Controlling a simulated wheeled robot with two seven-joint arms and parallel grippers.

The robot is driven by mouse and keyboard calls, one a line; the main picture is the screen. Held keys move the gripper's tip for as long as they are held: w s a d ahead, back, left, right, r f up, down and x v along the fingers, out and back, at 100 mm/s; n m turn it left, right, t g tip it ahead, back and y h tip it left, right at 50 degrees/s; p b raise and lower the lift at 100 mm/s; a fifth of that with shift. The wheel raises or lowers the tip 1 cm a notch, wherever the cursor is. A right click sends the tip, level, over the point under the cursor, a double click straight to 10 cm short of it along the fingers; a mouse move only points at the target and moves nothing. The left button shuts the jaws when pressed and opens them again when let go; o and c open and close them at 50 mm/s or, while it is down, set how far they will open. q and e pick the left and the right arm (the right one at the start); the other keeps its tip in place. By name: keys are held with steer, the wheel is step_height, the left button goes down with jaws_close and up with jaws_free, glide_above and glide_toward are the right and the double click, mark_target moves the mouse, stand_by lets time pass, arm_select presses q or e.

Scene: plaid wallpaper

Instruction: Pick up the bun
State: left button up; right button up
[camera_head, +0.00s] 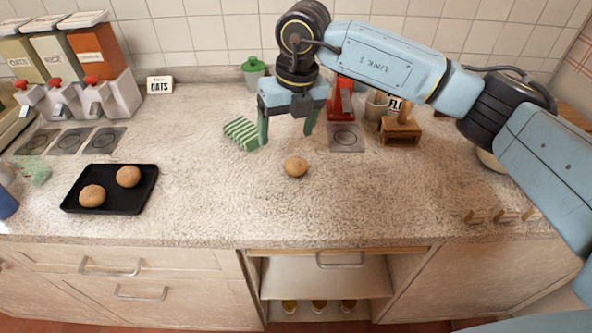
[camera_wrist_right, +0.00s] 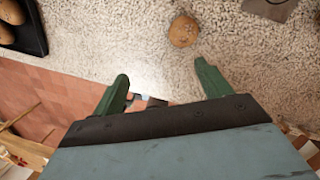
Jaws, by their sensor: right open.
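A round brown bun (camera_head: 296,166) sits alone on the speckled countertop near the middle of the head view. It also shows in the right wrist view (camera_wrist_right: 183,31), beyond and between the fingertips. My right gripper (camera_head: 287,138) has green fingers spread apart with nothing between them. In the head view it hangs above the counter, over and slightly behind the bun, not touching it. In the right wrist view its open fingers (camera_wrist_right: 160,75) show clearly. Two more buns, one nearer (camera_head: 92,196) and one farther (camera_head: 128,176), lie on a black tray (camera_head: 110,207) at the left. My left gripper is not in view.
A red device (camera_head: 341,100) and a wooden stand (camera_head: 400,130) are behind to the right. Dispensers (camera_head: 120,98) line the back left. The counter around the bun is clear.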

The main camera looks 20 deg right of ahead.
steer(key=w+d+h, duration=0.1)
steer(key=d, duration=0.2)
glide_above(297, 161)
steer(key=shift+m, duration=0.3)
steer(key=f, duration=0.4)
steer(key=s+f, duration=0.1)
steer(key=f, duration=0.1)
steer(key=shift+a, duration=0.15)
steer(key=shift+w+f, duration=0.2)
steer(key=shift+f, duration=0.85)
steer(key=shift+w+f, duration=0.15)
steer(key=shift+f, duration=0.95)
steer(key=shift+w+f, duration=0.2)
steer(key=shift+f, duration=0.85)
steer(key=c, duration=1.1)
